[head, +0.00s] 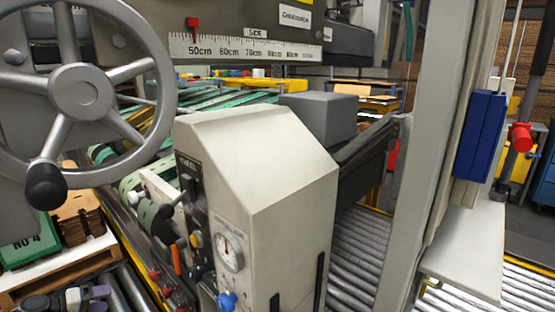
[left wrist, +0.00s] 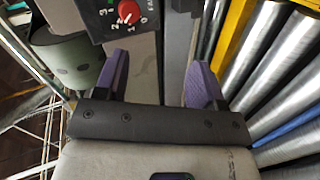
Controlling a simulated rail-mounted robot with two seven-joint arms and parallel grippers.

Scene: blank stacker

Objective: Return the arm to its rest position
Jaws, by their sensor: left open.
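My left gripper (head: 88,296) shows at the bottom left edge of the head view, partly cut off by the frame. In the left wrist view its two purple fingers (left wrist: 160,78) stand wide apart with nothing between them. A machine panel with a red rotary knob (left wrist: 129,11) lies beyond the fingers, at the top of that view. My right gripper is in neither view.
A grey handwheel (head: 82,92) with a black knob is at the upper left. A beige control housing (head: 265,165) with a gauge (head: 230,250) fills the middle. Metal rollers (left wrist: 282,85) lie right of the fingers. A pallet of brown blanks (head: 78,215) is at the left.

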